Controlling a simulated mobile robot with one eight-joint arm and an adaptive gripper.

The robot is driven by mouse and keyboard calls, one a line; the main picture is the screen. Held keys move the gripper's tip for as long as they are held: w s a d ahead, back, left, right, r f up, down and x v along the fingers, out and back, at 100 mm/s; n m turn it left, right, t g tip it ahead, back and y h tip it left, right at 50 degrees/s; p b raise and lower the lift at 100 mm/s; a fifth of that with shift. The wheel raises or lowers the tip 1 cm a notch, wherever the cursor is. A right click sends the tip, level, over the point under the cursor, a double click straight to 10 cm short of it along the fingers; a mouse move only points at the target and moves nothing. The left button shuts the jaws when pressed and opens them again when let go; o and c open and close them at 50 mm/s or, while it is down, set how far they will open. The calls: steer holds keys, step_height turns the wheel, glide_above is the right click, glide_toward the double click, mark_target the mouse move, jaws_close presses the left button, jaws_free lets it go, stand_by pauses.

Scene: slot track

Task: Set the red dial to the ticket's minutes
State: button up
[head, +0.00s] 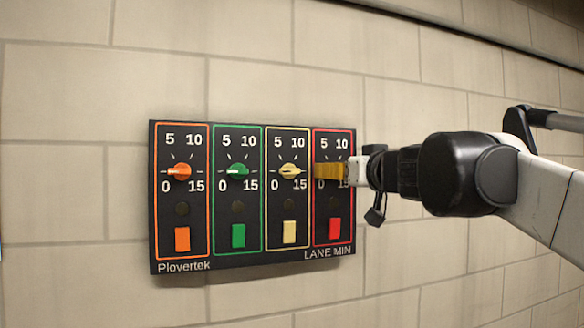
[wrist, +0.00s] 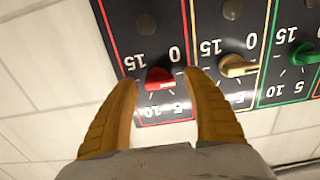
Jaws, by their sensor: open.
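The red dial (wrist: 160,78) sits in the red-outlined lane of the panel, with the numbers 0, 5, 10 and 15 around it. In the wrist view, which is turned upside down, it shows between my two fingers. A pale line shows on it, but I cannot tell clearly which number it points at. My gripper (wrist: 161,84) is open, one yellow finger on each side of the dial; I cannot tell if they touch it. In the head view my gripper (head: 330,171) covers the red dial. No ticket can be read in either view.
The black panel (head: 212,262) is on a tiled wall. To the left of the red lane are the yellow dial (head: 290,171), green dial (head: 238,171) and orange dial (head: 179,172). A red button (head: 334,231) is below the red dial. The yellow dial is close beside one finger.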

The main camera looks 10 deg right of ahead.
steer(key=shift+w+a, duration=0.1)
steer(key=shift+w, duration=0.3)
steer(key=c, duration=1.2)
